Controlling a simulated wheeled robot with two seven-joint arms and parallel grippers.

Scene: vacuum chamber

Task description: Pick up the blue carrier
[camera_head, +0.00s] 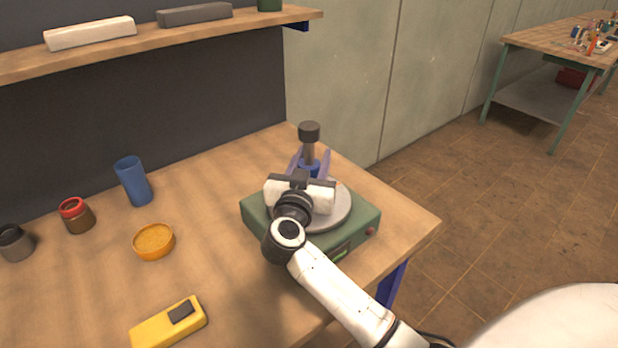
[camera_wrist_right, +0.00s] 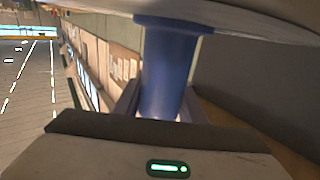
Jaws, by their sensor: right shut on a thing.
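The blue carrier (camera_head: 310,168) is upright over the round grey plate (camera_head: 341,207) of the green base unit (camera_head: 258,215). A dark grey post with a wide knob (camera_head: 309,131) rises above it. My right gripper (camera_head: 309,160) is shut on the carrier, with one purple finger on each side. In the right wrist view the carrier (camera_wrist_right: 163,70) is a blue cylinder between the fingers, flaring where it meets a pale surface at the picture's top. My gripper body hides part of the plate in the head view; I cannot tell whether the carrier touches it. My left gripper is not in view.
A blue cup (camera_head: 134,182), a red-rimmed jar (camera_head: 76,216), a dark cup (camera_head: 15,243), an orange bowl (camera_head: 153,242) and a yellow device (camera_head: 168,323) stand left on the wooden table (camera_head: 217,214). A shelf (camera_head: 160,39) hangs above. Open floor lies right.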

